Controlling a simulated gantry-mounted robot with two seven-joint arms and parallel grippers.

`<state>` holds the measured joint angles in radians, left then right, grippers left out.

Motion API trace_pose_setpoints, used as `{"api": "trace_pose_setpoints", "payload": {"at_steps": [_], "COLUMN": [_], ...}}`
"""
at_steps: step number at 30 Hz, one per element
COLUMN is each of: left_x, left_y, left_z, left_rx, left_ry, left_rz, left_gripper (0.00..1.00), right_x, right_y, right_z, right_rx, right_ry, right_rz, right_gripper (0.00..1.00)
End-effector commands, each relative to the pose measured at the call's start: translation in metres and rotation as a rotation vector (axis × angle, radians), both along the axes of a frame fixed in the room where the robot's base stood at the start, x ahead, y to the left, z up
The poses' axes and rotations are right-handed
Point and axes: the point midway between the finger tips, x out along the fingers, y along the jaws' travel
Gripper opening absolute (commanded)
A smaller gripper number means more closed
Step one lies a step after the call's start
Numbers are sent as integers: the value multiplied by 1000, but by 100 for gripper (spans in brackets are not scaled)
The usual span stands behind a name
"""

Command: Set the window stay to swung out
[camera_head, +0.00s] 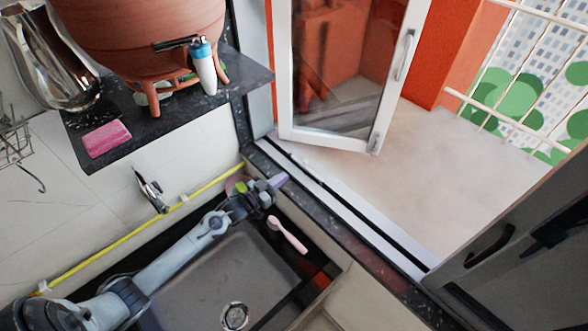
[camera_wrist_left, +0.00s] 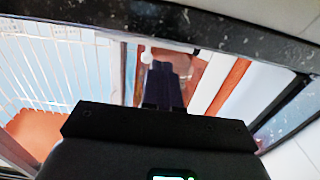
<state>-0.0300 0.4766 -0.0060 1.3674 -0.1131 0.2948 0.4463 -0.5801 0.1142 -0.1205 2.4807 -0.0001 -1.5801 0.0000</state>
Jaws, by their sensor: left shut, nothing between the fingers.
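A white-framed glazed window sash (camera_head: 366,148) stands at an angle to its frame, over the pale floor outside. A small grey metal fitting (camera_head: 376,142) sits at its lower right corner, and a handle (camera_head: 404,55) is on its right edge. I cannot clearly make out which piece is the window stay. My left gripper (camera_head: 280,181) is shut and empty, above the dark sill at the sink's far corner, apart from the sash. In the left wrist view its dark fingers (camera_wrist_left: 165,88) are together, with a small pale rounded thing (camera_wrist_left: 147,58) beside them. My right gripper is not in view.
A dark sink (camera_head: 205,283) lies below my left arm, with a pink-white brush (camera_head: 287,235) at its edge. A dark shelf (camera_head: 120,145) holds a clay pot (camera_head: 140,35) above. A tap (camera_head: 150,190) projects from the wall near a yellow pipe (camera_head: 120,238).

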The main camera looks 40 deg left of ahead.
Motion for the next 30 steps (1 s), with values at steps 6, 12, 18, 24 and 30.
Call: {"api": "trace_pose_setpoints", "payload": {"at_steps": [6, 12, 18, 24, 30], "left_x": [35, 54, 61, 62, 61], "left_y": [-5, -8, -9, -9, -6], "left_z": [1, 0, 0, 0, -1], "left_rx": [0, -1, 0, 0, 1], "left_ry": [-1, 1, 1, 1, 1], "left_rz": [0, 0, 0, 0, -1], "left_gripper": [0, 0, 0, 0, 0], "right_x": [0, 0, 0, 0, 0], "right_y": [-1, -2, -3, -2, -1], "right_z": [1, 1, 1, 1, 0], "right_rx": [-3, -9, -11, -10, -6], "right_ry": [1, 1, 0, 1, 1], "right_rz": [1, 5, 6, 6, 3], "right_gripper": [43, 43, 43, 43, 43]}}
